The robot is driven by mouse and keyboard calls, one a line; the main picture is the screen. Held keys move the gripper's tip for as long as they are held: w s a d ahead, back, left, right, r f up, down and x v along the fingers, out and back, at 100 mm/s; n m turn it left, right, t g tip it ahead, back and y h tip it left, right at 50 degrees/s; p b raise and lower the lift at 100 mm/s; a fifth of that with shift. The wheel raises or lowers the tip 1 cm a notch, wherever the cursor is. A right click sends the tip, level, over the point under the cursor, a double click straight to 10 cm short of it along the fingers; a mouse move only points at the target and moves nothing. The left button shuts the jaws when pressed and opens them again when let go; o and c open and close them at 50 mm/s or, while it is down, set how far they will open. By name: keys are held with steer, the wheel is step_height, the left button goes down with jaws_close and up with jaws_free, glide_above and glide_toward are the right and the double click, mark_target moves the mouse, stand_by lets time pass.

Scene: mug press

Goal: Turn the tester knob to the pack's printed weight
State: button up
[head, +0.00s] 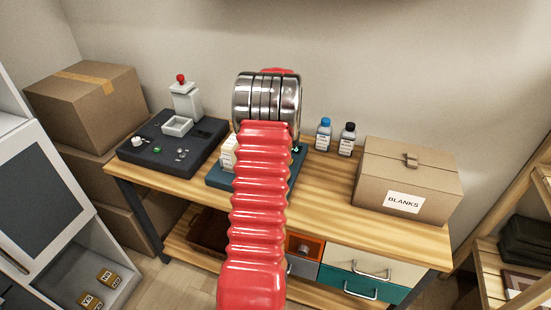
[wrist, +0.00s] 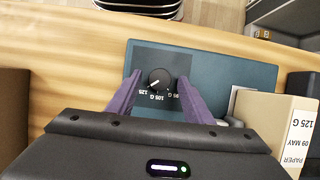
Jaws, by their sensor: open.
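The tester is a blue-grey panel (wrist: 230,70) with a round black knob (wrist: 160,78) in the wrist view. The knob's white mark appears to point to the lower left, towards the upside-down label 125; 105 G and a partly covered label lie beside it. My gripper (wrist: 159,76) is open, its purple fingers on either side of the knob; I cannot tell whether they touch it. The pack (wrist: 299,135), at the right, is printed 125 G, 09 MAY, PAPER. In the head view my arm hides the knob and gripper; the tester's base (head: 218,178) and the pack (head: 228,153) show partly.
On the wooden bench (head: 325,185) a dark tray device (head: 150,150) stands left. Two bottles (head: 324,134) and a BLANKS box (head: 408,178) stand right. Brown boxes (head: 85,105) are stacked at the left. Bare bench lies between tester and BLANKS box.

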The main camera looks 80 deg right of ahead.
steer(key=v, duration=1.3)
steer(key=shift+r, duration=0.25)
stand_by(0.4)
